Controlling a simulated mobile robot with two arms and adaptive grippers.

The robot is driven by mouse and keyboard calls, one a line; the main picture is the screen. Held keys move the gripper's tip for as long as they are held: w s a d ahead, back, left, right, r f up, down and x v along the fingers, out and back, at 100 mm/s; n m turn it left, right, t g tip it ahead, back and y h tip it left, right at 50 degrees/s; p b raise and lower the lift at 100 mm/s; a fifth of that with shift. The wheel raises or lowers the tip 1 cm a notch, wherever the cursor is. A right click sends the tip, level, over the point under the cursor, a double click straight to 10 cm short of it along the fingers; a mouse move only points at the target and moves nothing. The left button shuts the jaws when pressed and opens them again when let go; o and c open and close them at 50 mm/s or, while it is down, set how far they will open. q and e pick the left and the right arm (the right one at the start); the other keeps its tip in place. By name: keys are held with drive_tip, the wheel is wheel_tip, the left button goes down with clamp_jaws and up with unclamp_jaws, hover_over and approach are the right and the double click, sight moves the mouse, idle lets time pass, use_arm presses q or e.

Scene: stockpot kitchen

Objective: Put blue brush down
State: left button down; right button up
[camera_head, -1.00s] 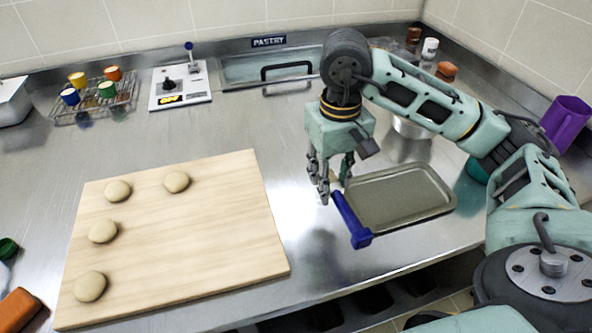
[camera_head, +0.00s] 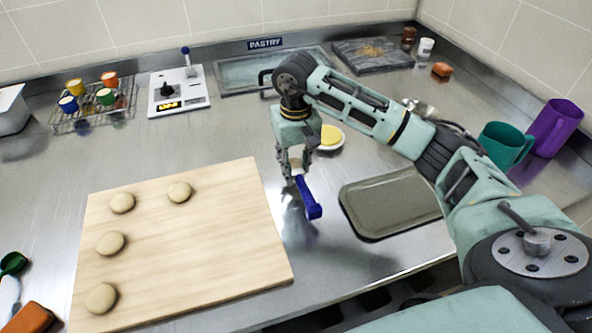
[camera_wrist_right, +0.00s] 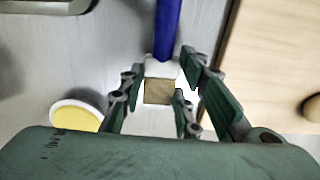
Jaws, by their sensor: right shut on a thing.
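The blue brush (camera_head: 308,198) is in my right gripper (camera_head: 294,172), between the wooden board and the grey tray. Its blue handle points toward the front edge of the counter, tilted a little to the right. In the right wrist view the blue handle (camera_wrist_right: 168,25) runs up and away, and its white collar and tan bristle block lie between the fingers of my right gripper (camera_wrist_right: 162,68). The gripper is shut on the brush. I cannot tell whether the brush touches the steel counter (camera_head: 335,245). My left gripper is not in view.
The wooden board (camera_head: 200,245) with several dough balls lies left of the brush, and the grey tray (camera_head: 390,205) lies right. A white dish with yellow contents (camera_head: 329,138) is behind the gripper. Teal (camera_head: 503,146) and purple mugs (camera_head: 556,127) stand at right. Counter between board and tray is clear.

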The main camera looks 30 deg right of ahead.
wheel_tip(320, 180, down, 2)
drive_tip(key=shift+s+f+p, duration=0.1)
drive_tip(key=shift+f+p, duration=0.15)
drive_tip(key=shift+p, duration=0.15)
drive_tip(key=shift+f, duration=0.5)
drive_tip(key=o, duration=1.1)
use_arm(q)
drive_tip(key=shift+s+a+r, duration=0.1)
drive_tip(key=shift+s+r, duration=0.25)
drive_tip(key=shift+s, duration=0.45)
use_arm(e)
drive_tip(key=shift+o, duration=0.2)
drive_tip(key=shift+r, duration=0.1)
